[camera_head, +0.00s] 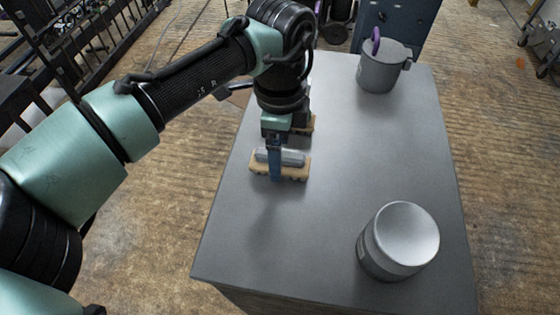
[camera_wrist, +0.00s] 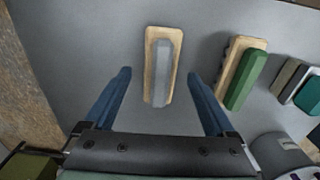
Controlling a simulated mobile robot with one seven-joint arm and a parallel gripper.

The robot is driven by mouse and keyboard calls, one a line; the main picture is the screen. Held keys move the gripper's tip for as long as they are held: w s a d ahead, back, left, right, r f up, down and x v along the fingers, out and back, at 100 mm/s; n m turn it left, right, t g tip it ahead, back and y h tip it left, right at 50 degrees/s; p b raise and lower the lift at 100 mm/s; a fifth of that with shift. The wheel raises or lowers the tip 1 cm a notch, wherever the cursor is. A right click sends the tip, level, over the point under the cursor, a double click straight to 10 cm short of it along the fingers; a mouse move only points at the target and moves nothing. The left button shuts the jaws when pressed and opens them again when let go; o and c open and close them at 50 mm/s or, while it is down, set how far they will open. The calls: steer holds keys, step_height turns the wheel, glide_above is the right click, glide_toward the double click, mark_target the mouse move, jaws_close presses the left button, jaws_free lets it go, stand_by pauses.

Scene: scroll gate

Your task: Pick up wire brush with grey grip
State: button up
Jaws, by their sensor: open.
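The wire brush with the grey grip lies on the grey table top, with a tan wooden base under a grey bar. It shows in the wrist view (camera_wrist: 160,68) between and just beyond my fingertips, and in the head view (camera_head: 294,158) under my gripper. My gripper (camera_head: 275,172) points down above it, partly covering it in the head view. In the wrist view my gripper's two blue fingers (camera_wrist: 159,72) are spread wide, one on each side of the brush, with nothing held. I cannot tell how far above the brush the fingertips are.
A grey cylindrical canister (camera_head: 400,240) stands at the table's near right. A grey pot (camera_head: 381,68) stands at the far end. The table's (camera_head: 350,150) middle is clear.

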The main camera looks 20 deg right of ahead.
steer(key=shift+f, duration=0.65)
jaws_close()
